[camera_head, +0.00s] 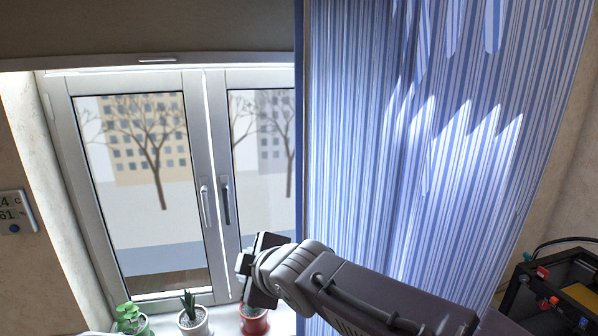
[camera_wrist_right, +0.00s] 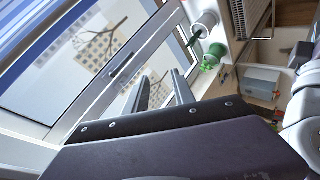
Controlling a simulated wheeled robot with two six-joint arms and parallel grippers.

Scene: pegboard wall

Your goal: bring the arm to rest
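My right arm reaches in from the lower right of the head view, in front of the striped curtain. Its gripper (camera_head: 248,268) is in the air before the lower part of the window (camera_head: 155,190), above the sill. In the right wrist view the two fingers of this gripper (camera_wrist_right: 161,78) stand apart with nothing between them. The window also shows beyond them there (camera_wrist_right: 95,55). My left gripper is in neither view.
A blue and white curtain (camera_head: 370,120) hangs right of the window. Potted plants stand on the sill: a green one (camera_head: 132,322), a spiky one (camera_head: 193,318) and a red pot (camera_head: 254,322) close under the right gripper. A black-framed machine (camera_head: 555,290) is at the lower right.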

